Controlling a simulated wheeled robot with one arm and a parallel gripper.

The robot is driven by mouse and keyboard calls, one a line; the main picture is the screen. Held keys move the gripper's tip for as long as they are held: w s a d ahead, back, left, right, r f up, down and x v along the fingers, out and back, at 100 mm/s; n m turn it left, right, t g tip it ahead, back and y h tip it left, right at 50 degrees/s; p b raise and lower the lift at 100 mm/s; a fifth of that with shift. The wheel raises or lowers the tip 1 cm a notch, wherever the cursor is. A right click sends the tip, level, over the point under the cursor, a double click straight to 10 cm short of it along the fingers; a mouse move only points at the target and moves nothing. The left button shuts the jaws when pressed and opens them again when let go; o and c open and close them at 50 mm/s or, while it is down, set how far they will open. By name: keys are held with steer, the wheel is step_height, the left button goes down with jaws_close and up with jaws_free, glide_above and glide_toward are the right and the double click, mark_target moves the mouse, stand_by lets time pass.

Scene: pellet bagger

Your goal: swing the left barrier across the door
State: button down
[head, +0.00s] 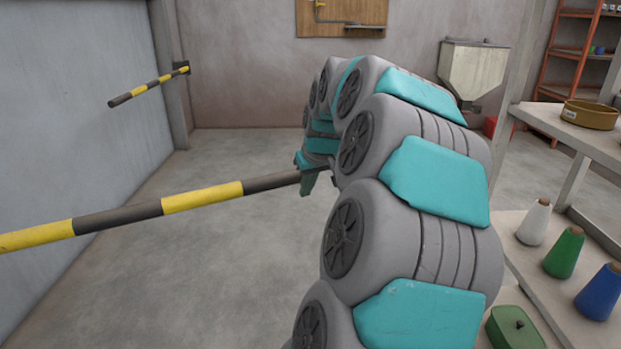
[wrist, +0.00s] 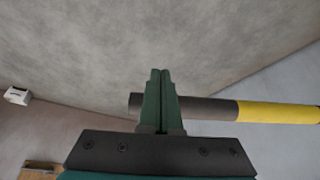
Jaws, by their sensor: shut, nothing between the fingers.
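A near black-and-yellow striped barrier (head: 200,197) reaches from the left edge of the head view out into the room. It looks like the left one. Its dark free end is beside my gripper (head: 308,184). In the wrist view my green fingers (wrist: 160,88) are together and empty, and overlap the barrier's dark end part (wrist: 208,108); I cannot tell whether they touch it. The barrier's mount is out of view. A second striped barrier (head: 150,86) sits on a wall bracket farther back. The large blue-grey panel (head: 75,140) on the left appears to be the door.
A shelf bench (head: 585,135) stands on the right, holding a brown round tin (head: 590,114) and several thread cones. A hopper (head: 472,70) and a red rack (head: 570,50) are at the back. The floor (head: 235,150) between door and arm is clear.

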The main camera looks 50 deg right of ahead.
steer(key=shift+w+d+r, duration=0.2)
steer(key=shift+w+d, duration=0.2)
steer(key=shift+w, duration=0.4)
steer(key=shift+w+d+r, duration=0.2)
steer(key=shift+w+d, duration=0.15)
steer(key=shift+w, duration=0.4)
